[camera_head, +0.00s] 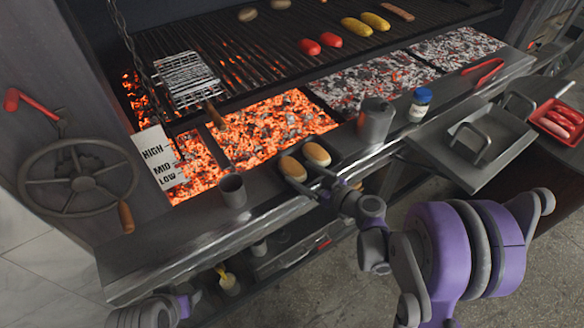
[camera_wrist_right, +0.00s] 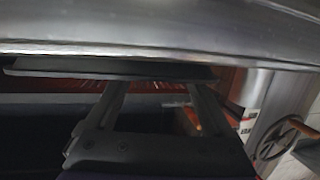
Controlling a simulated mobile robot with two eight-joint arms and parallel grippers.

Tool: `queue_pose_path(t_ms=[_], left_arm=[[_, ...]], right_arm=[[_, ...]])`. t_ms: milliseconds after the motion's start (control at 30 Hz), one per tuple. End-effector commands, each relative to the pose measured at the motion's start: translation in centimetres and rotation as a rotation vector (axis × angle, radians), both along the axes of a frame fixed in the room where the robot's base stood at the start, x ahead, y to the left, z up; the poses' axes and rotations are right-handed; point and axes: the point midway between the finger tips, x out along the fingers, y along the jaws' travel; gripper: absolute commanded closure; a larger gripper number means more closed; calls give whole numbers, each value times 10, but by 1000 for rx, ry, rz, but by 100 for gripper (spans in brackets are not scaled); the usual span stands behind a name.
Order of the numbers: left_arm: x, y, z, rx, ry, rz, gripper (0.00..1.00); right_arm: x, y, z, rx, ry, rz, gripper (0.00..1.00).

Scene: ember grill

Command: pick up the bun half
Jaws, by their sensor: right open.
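Two golden-brown bun halves, the left one (camera_head: 293,168) and the right one (camera_head: 316,153), lie side by side on the steel ledge in front of the grill. My right gripper (camera_head: 313,179) is open and empty, its fingers pointing at the buns from the front, close to them. Whether the fingers touch a bun I cannot tell. In the right wrist view my gripper fingers (camera_wrist_right: 150,90) show below a broad steel edge, and no bun is seen there. Part of my left arm shows at the bottom left of the head view; its jaws are out of sight.
A grey cup (camera_head: 232,190) stands left of the buns, and a metal canister (camera_head: 375,122) and a blue-capped jar (camera_head: 420,104) stand to the right. Glowing coals (camera_head: 265,128) lie behind. A steel tray (camera_head: 470,140) and a red sausage tray (camera_head: 560,120) are at right.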

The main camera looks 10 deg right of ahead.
Motion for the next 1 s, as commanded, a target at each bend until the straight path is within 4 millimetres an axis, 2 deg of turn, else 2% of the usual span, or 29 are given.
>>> queue_pose_path(t_ms=[167,433,800,1000], left_arm=[[0,0,2,0,-1,0,35],[0,0,2,0,-1,0,35],[0,0,2,0,-1,0,35],[0,0,2,0,-1,0,35]], right_arm=[[18,11,-4,0,0,0,13],[20,12,-5,1,0,-1,15],[19,12,-4,0,0,-1,82],[19,12,-4,1,0,-1,82]])
